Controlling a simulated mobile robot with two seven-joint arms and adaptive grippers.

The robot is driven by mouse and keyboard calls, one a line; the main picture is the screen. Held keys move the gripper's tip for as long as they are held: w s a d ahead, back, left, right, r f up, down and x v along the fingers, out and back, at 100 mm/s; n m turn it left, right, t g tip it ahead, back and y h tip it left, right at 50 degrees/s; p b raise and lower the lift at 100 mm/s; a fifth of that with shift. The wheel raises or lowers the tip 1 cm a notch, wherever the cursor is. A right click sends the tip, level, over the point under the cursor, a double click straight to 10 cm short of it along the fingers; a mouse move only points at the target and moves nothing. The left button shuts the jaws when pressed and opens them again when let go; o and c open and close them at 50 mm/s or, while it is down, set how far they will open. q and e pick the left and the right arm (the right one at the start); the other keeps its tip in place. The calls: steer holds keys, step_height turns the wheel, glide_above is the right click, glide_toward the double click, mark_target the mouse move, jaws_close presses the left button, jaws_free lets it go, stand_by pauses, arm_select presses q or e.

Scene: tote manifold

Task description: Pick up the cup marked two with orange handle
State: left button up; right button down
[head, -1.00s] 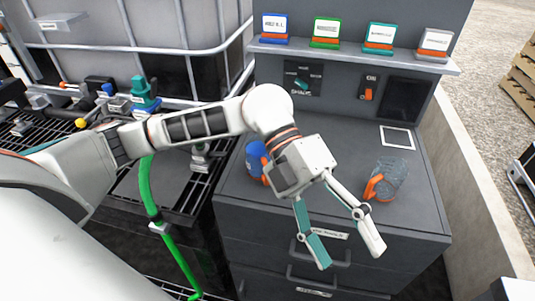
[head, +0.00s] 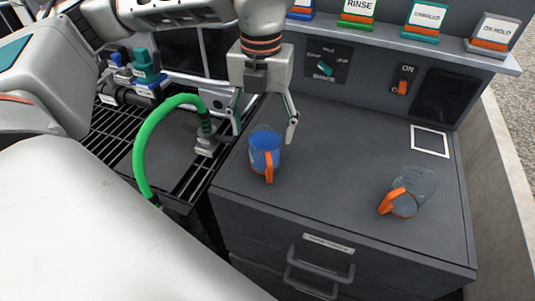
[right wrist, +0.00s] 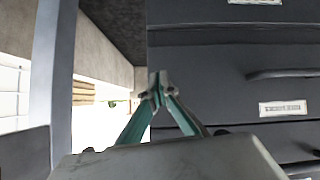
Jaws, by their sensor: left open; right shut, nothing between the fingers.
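Two cups with orange handles stand on the grey cabinet top (head: 330,190). The cup with blue contents (head: 265,143) is near the left edge, its handle facing the front. The clear, empty-looking cup (head: 415,187) is at the right, its handle facing left. I cannot read a number on either cup. My left gripper (head: 263,138) is open above and just behind the blue-filled cup, pointing down, with one finger on each side of it; contact is not clear. My right gripper (right wrist: 158,88) is shut and empty in front of the cabinet drawers.
Signs reading RINSE and ON HOLD stand on a shelf (head: 410,45) at the back. A panel with a knob and an orange switch (head: 402,87) is below. A green hose (head: 145,140) and black grating lie left. A white-framed square (head: 429,141) marks the right of the top.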

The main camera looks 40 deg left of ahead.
arm_select(q)
step_height(320, 180, down, 6)
steer(key=shift+d, duration=0.15)
steer(key=c, duration=1.2)
